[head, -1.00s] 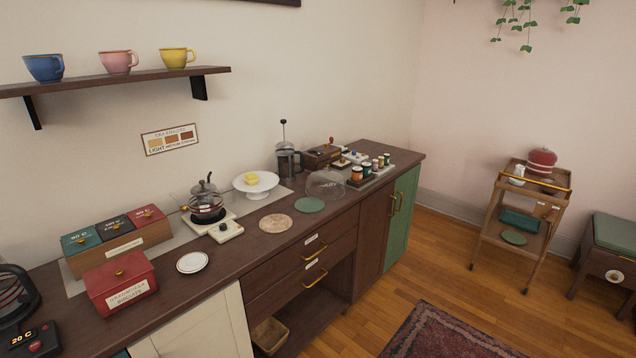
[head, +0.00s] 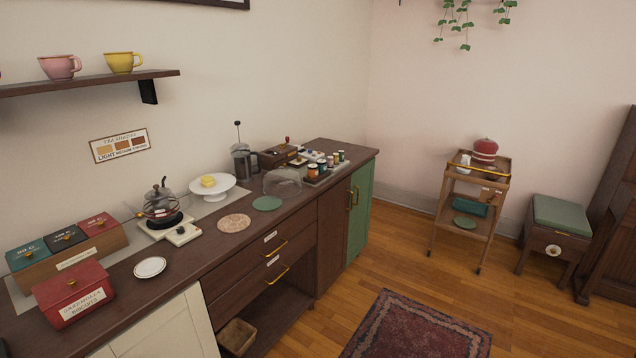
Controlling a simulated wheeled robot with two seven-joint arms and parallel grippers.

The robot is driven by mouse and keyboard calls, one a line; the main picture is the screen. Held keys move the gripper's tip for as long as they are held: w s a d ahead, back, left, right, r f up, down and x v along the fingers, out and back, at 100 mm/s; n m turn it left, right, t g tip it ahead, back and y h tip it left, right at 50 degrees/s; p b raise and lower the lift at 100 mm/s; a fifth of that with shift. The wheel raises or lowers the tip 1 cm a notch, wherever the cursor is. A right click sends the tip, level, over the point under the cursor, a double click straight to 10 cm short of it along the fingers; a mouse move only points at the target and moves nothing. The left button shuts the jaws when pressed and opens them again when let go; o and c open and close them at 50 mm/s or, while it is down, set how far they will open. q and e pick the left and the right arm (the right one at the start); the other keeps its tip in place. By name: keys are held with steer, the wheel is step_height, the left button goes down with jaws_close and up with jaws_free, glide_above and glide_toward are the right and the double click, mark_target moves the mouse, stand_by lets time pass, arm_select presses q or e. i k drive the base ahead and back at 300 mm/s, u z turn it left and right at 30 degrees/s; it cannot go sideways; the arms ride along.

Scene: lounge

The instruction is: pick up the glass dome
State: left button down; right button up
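The glass dome (head: 283,182) is clear and sits on the dark wooden counter. It stands behind the green round mat (head: 267,203) and in front of the French press (head: 242,162). A white cake stand (head: 212,187) with a yellow block of butter or cheese (head: 208,181) on it is to the left of the dome, apart from it. Neither of my grippers shows in the head view.
A tray of small jars (head: 325,172) stands close to the dome's right. A pinkish round mat (head: 234,223), a glass kettle (head: 161,203) on its base and a red box (head: 74,295) are further left. A trolley (head: 470,205) stands across open floor beside a rug (head: 415,330).

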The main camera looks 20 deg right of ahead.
mark_target(281, 183)
steer(key=z, duration=0.35)
steer(key=k, duration=0.45)
steer(key=z, duration=0.65)
steer(key=i, duration=1.25)
steer(key=u, duration=0.55)
steer(key=i, duration=1.1)
steer(key=u, duration=0.7)
